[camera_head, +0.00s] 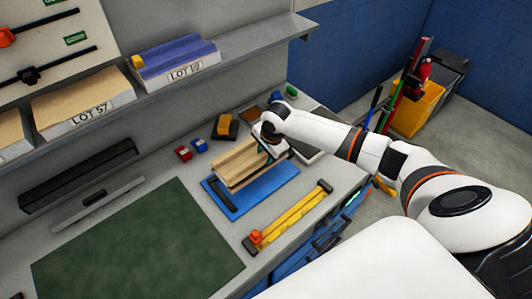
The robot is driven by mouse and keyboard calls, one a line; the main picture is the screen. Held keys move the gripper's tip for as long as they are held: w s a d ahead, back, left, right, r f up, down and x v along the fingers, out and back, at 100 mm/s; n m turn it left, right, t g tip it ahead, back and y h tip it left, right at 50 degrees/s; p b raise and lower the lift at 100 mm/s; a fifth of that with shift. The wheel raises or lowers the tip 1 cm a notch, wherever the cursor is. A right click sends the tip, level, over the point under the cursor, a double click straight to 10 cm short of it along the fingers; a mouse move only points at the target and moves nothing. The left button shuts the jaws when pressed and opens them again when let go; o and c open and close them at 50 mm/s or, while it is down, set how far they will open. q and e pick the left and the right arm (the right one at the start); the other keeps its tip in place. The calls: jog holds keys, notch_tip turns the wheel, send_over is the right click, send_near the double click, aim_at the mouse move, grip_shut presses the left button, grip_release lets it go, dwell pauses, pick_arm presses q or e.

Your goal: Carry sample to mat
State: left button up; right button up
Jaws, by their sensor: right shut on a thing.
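The sample, a light wood-coloured layered panel (238,163), is at the centre of the head view. My right gripper (267,150) is shut on its right end; the fingertips are partly hidden. The sample is at the far side of a flat blue tray or board (226,207) and overlaps it in the picture. I cannot tell whether it touches it. A large dark green mat (135,248) lies flat and empty on the bench at the lower left. My left gripper is not in view.
A black bar (80,174) lies behind the mat. A shelf (215,72) with labelled panels overhangs the back.

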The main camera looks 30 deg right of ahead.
aim_at(235, 180)
jog(key=shift+s+a, duration=0.4)
jog(key=shift+a, duration=1.55)
jog(key=shift+s+a, duration=0.4)
jog(key=shift+a, duration=1.55)
jog(key=shift+s+a, duration=0.4)
jog(key=shift+a, duration=1.55)
jog(key=shift+s+a, duration=0.4)
jog(key=shift+a, duration=1.55)
jog(key=shift+s+a, duration=0.4)
jog(key=shift+a, duration=1.6)
jog(key=shift+s+a, duration=0.4)
jog(key=shift+a, duration=1.55)
jog(key=shift+s+a, duration=0.4)
jog(key=shift+a, duration=1.55)
jog(key=shift+s+a, duration=0.4)
jog(key=shift+a, duration=1.6)
jog(key=shift+s+a, duration=0.4)
jog(key=shift+a, duration=1.55)
jog(key=shift+a, duration=0.1)
